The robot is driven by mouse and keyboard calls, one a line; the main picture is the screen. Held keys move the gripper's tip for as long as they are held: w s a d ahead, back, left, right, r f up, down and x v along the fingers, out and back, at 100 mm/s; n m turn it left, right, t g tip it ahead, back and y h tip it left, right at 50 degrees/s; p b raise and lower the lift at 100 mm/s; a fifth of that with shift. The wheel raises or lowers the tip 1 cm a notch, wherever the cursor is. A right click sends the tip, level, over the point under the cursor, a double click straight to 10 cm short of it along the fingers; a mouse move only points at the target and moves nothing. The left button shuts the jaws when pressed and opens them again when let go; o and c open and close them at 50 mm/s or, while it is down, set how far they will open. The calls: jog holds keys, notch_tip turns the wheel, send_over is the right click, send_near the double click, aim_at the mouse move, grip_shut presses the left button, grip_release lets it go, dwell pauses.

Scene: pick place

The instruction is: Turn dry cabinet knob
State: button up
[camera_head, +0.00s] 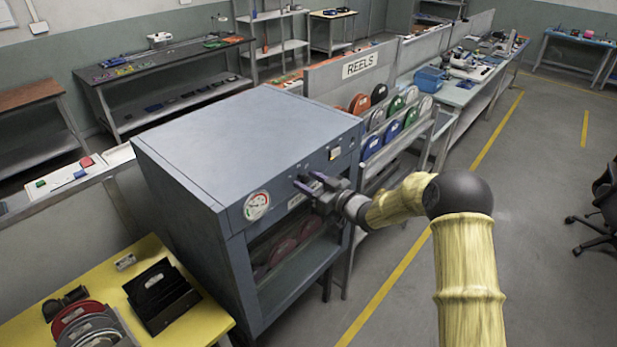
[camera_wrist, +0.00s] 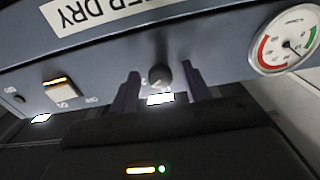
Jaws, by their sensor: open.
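The dry cabinet (camera_head: 245,130) is a large blue-grey box with a glass front and a control strip along its upper edge. Its dark round knob (camera_wrist: 161,74) shows in the wrist view, on the strip below the upside-down "DRY" label (camera_wrist: 95,12). My gripper (camera_head: 313,183) is at the cabinet's front. In the wrist view my gripper (camera_wrist: 159,73) is open, with one dark finger on each side of the knob and a visible gap on both sides. I cannot make out the knob in the head view.
A round gauge (camera_head: 257,205) and a lit switch (camera_wrist: 62,94) sit on the same strip. A yellow table (camera_head: 200,318) with a black holder and reels stands at the left. A reel rack (camera_head: 398,142) stands beside the cabinet at the right.

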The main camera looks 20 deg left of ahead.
jog(key=shift+a, duration=0.2)
jog(key=c, duration=1)
